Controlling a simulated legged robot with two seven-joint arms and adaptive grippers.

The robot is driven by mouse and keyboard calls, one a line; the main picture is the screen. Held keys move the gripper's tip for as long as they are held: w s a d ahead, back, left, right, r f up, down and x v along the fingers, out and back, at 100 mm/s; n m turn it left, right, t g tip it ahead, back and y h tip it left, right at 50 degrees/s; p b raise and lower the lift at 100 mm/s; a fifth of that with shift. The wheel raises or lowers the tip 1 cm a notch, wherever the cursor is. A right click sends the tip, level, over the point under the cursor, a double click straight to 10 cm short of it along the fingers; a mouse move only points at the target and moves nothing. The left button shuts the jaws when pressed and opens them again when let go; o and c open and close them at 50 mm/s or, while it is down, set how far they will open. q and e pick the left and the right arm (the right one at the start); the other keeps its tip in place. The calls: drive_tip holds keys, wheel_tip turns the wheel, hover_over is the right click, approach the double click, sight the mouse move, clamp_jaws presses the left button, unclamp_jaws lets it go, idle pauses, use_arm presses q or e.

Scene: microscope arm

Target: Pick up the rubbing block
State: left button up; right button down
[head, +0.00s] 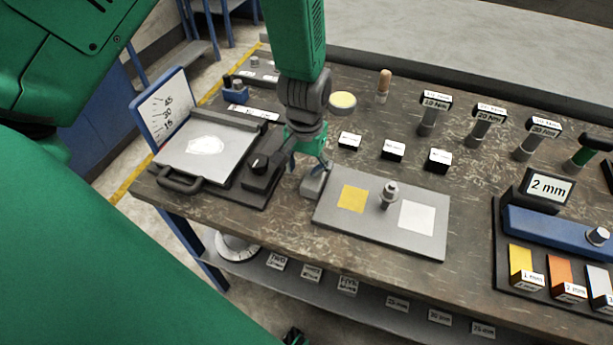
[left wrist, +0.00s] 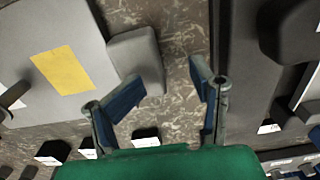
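A small grey block with rounded edges, which looks like the rubbing block (head: 314,184), sits on the bench at the left edge of a grey plate (head: 330,213). In the left wrist view the block (left wrist: 134,62) lies beyond the left fingertip, beside the plate. My left gripper (head: 308,165) points down over the block, its upper part partly covered by the fingers. In the left wrist view the gripper (left wrist: 168,78) is open, its blue-padded fingers apart with bare bench between them. I see no contact with the block.
The plate carries a yellow patch (head: 352,198), a white patch (head: 417,217) and an upright knob (head: 389,194). A dark device with a black dial (head: 260,164) stands close left of the gripper. Several small labelled black blocks (head: 393,150) stand behind the plate.

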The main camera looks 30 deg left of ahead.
sight(308, 175)
use_arm(q)
wheel_tip(308, 175, up, 11)
drive_tip(key=shift+w+r+p, duration=0.15)
drive_tip(key=shift+w+p, duration=0.2)
drive_tip(key=shift+p, duration=0.05)
drive_tip(key=o, duration=0.6)
drive_tip(key=shift+r, duration=0.2)
drive_tip(key=shift+o, duration=1)
drive_tip(key=shift+s+d+m, duration=0.1)
drive_tip(key=shift+s+m, duration=0.05)
drive_tip(key=shift+m, duration=0.35)
drive_tip(key=f+m, duration=0.3)
drive_tip(key=m, duration=0.2)
drive_tip(key=f+m, duration=0.2)
drive_tip(key=m, duration=0.4)
drive_tip(key=f+m+p, duration=0.1)
drive_tip(key=f+m, duration=0.2)
drive_tip(key=m, duration=0.3)
drive_tip(key=shift+s+d+f, duration=0.2)
drive_tip(key=shift+s+f, duration=0.05)
drive_tip(key=shift+f, duration=0.05)
drive_tip(key=shift+d+f, duration=0.15)
drive_tip(key=shift+f, duration=1.3)
drive_tip(key=shift+d+f, duration=0.15)
drive_tip(key=shift+f, duration=1.25)
